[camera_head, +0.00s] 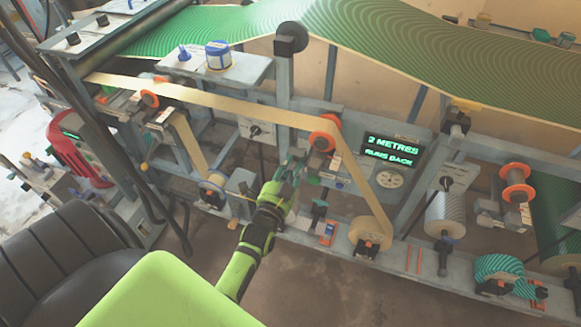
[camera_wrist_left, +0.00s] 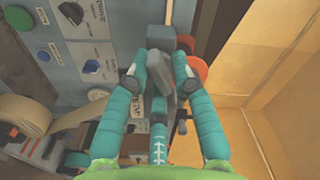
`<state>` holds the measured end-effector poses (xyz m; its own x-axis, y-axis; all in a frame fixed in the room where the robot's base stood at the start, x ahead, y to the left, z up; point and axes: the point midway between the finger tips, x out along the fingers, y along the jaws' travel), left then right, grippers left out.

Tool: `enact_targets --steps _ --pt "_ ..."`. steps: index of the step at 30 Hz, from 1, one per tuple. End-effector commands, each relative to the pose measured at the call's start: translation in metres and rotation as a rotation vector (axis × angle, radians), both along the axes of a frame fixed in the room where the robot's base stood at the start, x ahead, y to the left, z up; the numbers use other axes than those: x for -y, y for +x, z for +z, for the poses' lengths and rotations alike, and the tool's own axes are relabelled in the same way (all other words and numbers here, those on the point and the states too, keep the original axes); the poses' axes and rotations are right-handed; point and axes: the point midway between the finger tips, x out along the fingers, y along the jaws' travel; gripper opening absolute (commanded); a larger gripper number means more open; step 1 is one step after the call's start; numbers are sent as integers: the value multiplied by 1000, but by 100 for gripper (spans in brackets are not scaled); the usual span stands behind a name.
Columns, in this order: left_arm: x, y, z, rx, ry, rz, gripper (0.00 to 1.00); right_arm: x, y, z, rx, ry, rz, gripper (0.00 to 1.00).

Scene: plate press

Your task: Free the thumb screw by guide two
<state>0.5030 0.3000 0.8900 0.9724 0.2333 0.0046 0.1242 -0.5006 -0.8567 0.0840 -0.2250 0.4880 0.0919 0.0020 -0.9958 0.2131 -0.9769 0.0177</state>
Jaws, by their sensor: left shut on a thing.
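My left gripper (camera_head: 292,168) reaches up to the press frame, just left of and below an orange-flanged guide roller (camera_head: 325,132) that carries the cream web. In the left wrist view my teal fingers (camera_wrist_left: 158,78) are closed around a grey block-like part (camera_wrist_left: 160,72). An orange disc edge (camera_wrist_left: 198,69) shows just right of the fingers. The fingers hide much of the held part, and I cannot tell whether it is the thumb screw or its mount. Another orange guide roller (camera_head: 149,98) sits at the left of the web. My right gripper is not in view.
The cream web (camera_head: 240,108) runs across to the orange roller, then down to a paper roll (camera_head: 369,236). A display (camera_head: 391,149) reads "2 METRES RUNS BACK". A grey post (camera_head: 284,80) stands above the gripper. Open floor lies in front of the lower rail.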

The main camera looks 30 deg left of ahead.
Motion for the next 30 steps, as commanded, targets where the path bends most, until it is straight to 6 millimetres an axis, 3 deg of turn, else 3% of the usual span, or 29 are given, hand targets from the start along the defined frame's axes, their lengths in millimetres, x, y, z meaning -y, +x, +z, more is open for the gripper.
enact_targets --steps 30 --pt "0 -3 -7 21 -179 2 0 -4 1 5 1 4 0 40"
